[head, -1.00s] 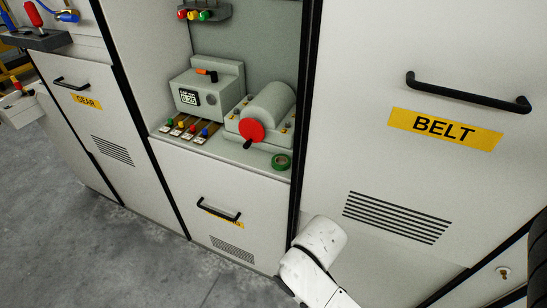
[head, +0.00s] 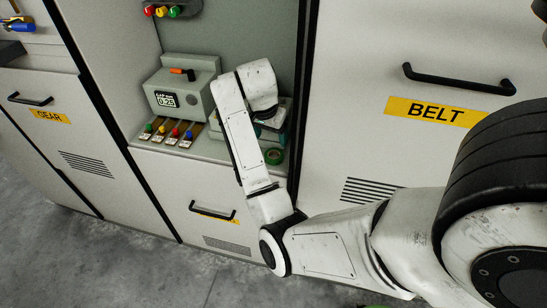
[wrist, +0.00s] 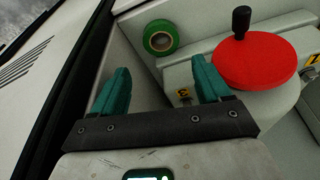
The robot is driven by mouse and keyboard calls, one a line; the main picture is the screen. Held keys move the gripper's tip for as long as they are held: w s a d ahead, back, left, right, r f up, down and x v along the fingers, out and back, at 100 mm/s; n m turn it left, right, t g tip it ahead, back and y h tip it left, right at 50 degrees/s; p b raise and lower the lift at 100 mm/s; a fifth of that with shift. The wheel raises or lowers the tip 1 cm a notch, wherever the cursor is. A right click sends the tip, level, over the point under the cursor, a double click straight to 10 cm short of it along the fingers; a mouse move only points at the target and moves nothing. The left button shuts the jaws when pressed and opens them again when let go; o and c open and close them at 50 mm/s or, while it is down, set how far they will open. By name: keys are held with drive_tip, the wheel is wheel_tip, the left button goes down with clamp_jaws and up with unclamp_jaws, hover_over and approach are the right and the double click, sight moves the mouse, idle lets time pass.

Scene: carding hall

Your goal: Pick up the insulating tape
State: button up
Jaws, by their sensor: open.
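The insulating tape is a green roll (head: 273,156) lying on the ledge of the recess, at its right front corner. In the wrist view the tape (wrist: 161,37) shows its green ring and pale core, beyond my fingertips and between them in line. My gripper (wrist: 157,82) has two teal fingers spread apart with nothing between them. In the head view my gripper is mostly hidden behind my arm, over the ledge near the tape.
A machine with a red crank disc (wrist: 257,60) stands close right of the tape in the wrist view. A grey box with a display (head: 183,92) and several coloured-tipped levers (head: 172,133) are further left. The dark cabinet edge (wrist: 72,95) runs left of my gripper.

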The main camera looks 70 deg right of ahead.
drive_tip(key=b, duration=0.1)
approach(274, 158)
drive_tip(key=shift+s+d+f, duration=0.2)
drive_tip(key=shift+d+f, duration=0.1)
drive_tip(key=shift+f, duration=0.2)
drive_tip(key=shift+p+x, duration=0.3)
drive_tip(key=shift+x, duration=2.45)
drive_tip(key=shift+w+a, duration=0.1)
drive_tip(key=shift+w, duration=0.05)
drive_tip(key=shift+c, duration=0.3)
drive_tip(key=c, duration=0.7)
drive_tip(key=shift+r, duration=0.2)
